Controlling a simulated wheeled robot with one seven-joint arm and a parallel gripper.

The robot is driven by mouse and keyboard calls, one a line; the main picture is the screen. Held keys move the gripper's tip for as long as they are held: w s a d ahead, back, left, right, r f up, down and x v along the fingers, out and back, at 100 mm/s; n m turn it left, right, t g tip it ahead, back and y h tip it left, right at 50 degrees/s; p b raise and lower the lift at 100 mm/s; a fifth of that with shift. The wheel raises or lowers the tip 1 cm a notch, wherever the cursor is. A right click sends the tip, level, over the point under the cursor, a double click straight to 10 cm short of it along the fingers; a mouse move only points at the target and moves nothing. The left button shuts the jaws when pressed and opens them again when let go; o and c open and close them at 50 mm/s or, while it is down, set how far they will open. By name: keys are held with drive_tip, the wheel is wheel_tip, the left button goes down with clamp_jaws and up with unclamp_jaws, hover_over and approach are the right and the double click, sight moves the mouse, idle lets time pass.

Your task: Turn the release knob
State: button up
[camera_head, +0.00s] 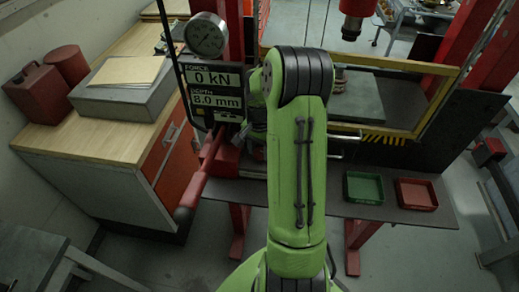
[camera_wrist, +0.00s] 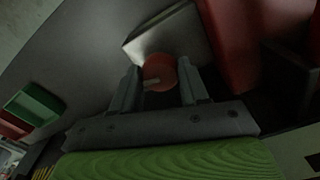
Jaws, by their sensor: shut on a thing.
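The release knob (camera_wrist: 158,72) is a small round orange-red knob with a pale bar across its face, in the wrist view. It sits between the two grey fingers of my gripper (camera_wrist: 160,78), which are shut on it. A pale metal block (camera_wrist: 168,38) is right behind the knob. In the head view my green arm reaches toward the press and hides the knob and the fingers. The display panel (camera_head: 214,90) on the press reads force 0 kN and depth 8.0 mm.
A red-handled lever (camera_head: 197,178) slants down just left of my arm. A round gauge (camera_head: 206,36) is above the panel. A yellow guard frame (camera_head: 447,92) is to the right. A green tray (camera_head: 363,188) and a red tray (camera_head: 416,194) lie on the grey bench. A wooden-topped cabinet (camera_head: 100,130) is left.

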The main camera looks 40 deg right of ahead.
sight(259, 151)
drive_tip(key=shift+n, duration=1.2)
drive_tip(key=o, duration=1.1)
drive_tip(key=shift+c, duration=0.2)
wheel_tip(259, 151, up, 16)
